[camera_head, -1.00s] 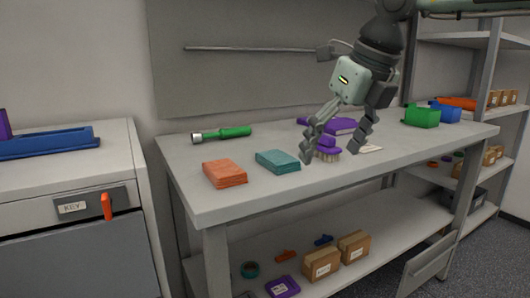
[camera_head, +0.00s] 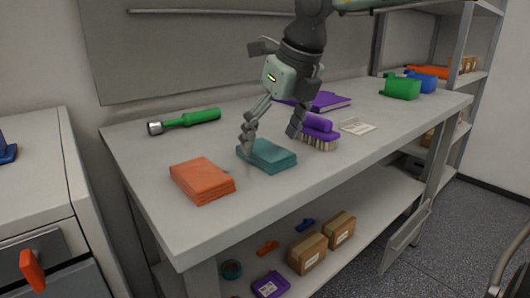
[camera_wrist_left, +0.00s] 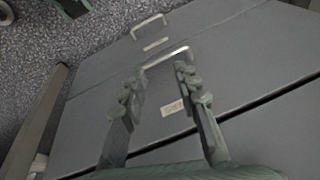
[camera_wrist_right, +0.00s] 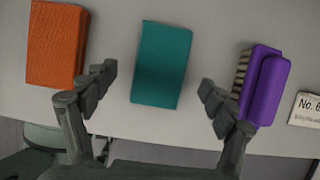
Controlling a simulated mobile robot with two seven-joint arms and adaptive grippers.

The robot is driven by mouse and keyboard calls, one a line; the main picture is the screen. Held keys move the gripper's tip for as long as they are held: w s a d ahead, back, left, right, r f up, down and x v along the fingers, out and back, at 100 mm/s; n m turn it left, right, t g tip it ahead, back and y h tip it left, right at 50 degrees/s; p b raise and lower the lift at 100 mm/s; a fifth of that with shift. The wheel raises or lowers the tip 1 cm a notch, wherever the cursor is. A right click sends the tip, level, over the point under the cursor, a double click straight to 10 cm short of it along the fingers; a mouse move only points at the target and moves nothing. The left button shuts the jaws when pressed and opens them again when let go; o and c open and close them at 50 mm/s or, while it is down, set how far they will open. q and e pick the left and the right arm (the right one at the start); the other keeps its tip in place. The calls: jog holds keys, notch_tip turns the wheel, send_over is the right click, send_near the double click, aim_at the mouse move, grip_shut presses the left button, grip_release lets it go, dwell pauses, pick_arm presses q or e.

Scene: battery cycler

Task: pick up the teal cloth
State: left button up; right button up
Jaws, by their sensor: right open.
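The teal cloth (camera_head: 268,157) is a folded stack lying flat on the workbench top, between the orange cloth and the purple brush. My right gripper (camera_head: 271,138) is open above it in the head view, one finger on each side of the cloth. In the right wrist view the cloth (camera_wrist_right: 161,64) lies ahead of the spread, empty fingers (camera_wrist_right: 157,92), roughly centred between them. Whether a fingertip touches it, I cannot tell. My left gripper (camera_wrist_left: 158,95) shows only in the left wrist view, fingers apart and empty, before a grey drawer front.
The orange cloth (camera_head: 202,182) lies left of the teal one. The purple brush (camera_head: 318,134) is close on the right, near the right finger. A green flashlight (camera_head: 186,121), a white card (camera_head: 357,127) and a green bin (camera_head: 402,88) are also on the bench (camera_head: 300,195).

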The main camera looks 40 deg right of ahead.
jog(key=shift+w+f, duration=0.25)
jog(key=shift+f, duration=0.45)
jog(key=shift+w+f, duration=0.2)
jog(key=shift+f, duration=0.2)
pick_arm(q)
jog(key=shift+w+f, duration=0.1)
jog(key=shift+f, duration=0.4)
jog(key=shift+w+a+r, duration=0.1)
jog(key=shift+w+r, duration=0.05)
jog(key=shift+r, duration=0.05)
pick_arm(e)
jog(key=c, duration=1.2)
jog(key=shift+r, duration=0.1)
